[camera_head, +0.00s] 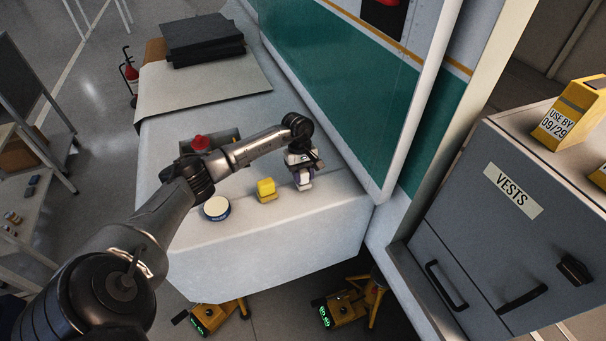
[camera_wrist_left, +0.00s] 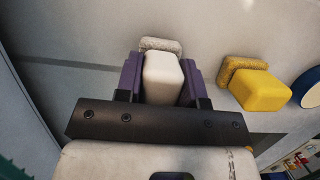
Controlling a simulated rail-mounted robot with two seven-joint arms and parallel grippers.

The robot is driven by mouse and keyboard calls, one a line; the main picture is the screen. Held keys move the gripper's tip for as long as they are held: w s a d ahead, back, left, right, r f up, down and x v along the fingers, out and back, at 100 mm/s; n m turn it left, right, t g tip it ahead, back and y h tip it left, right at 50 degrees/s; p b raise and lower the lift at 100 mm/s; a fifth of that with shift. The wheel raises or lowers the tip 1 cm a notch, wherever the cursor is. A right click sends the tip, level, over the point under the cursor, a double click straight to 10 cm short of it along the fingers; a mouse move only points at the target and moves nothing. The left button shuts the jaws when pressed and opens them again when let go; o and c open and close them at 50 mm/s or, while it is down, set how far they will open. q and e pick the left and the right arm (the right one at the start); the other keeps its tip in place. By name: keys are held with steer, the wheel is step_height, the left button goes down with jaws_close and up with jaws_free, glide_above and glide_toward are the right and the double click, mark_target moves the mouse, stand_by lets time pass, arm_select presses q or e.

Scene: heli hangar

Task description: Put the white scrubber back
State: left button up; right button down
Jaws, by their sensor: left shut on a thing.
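The white scrubber (camera_wrist_left: 163,78) sits between the two purple fingers of my left gripper (camera_wrist_left: 162,85), which is shut on it. Its rough, pale pad shows at the far end, past the fingertips. In the head view my left gripper (camera_head: 303,180) is low over the white work surface, at the right end of a row with a yellow scrubber (camera_head: 266,188) and a round blue-rimmed tin (camera_head: 217,208). The white scrubber (camera_head: 304,186) shows only in small part there. I cannot tell whether it touches the surface. My right gripper is not in view.
The white work surface (camera_head: 290,225) is bare in front of the row. A tray with a red item (camera_head: 201,143) lies behind my left arm. The green and white wall panel (camera_head: 340,80) rises close to the right of my gripper. A grey vests cabinet (camera_head: 470,200) stands at right.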

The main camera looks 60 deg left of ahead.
arm_select(q)
steer(key=shift+f, duration=0.35)
steer(key=shift+f, duration=0.15)
steer(key=shift+f+b, duration=0.1)
steer(key=shift+b, duration=0.25)
steer(key=o, duration=0.9)
